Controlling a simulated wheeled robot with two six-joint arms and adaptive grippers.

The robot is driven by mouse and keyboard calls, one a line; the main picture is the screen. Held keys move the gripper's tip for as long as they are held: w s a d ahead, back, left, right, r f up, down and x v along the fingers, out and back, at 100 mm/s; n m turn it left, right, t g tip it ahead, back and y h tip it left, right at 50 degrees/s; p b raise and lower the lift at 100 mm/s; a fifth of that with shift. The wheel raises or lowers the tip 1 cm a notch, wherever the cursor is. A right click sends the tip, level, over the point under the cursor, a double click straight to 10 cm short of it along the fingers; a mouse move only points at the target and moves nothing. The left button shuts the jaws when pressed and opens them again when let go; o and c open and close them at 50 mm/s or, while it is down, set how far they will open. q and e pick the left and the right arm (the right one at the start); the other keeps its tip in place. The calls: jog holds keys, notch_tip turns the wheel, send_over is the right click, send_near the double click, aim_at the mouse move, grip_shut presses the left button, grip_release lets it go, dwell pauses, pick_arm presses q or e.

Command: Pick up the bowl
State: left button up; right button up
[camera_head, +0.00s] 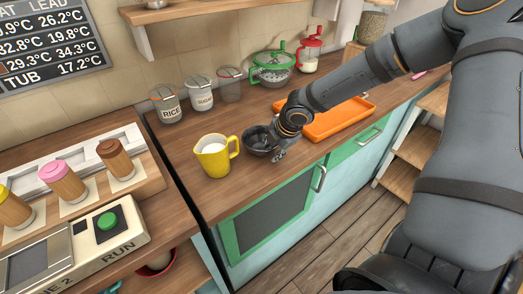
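A small dark grey bowl (251,141) sits on the wooden counter, just right of a yellow jug (214,157). My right gripper (276,147) reaches down from the right and is at the bowl's right side, covering part of it. Its fingers are dark and small against the bowl, so I cannot tell whether they are open or shut on its rim. The bowl looks upright and appears to rest on the counter. My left gripper is out of view.
An orange tray (335,122) lies right of the bowl, under my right arm. A panel with a green button (106,221) is at left. The counter's front edge (262,187) is close.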

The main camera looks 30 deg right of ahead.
jog(key=shift+s+r, duration=0.1)
grip_shut()
dwell(0.5)
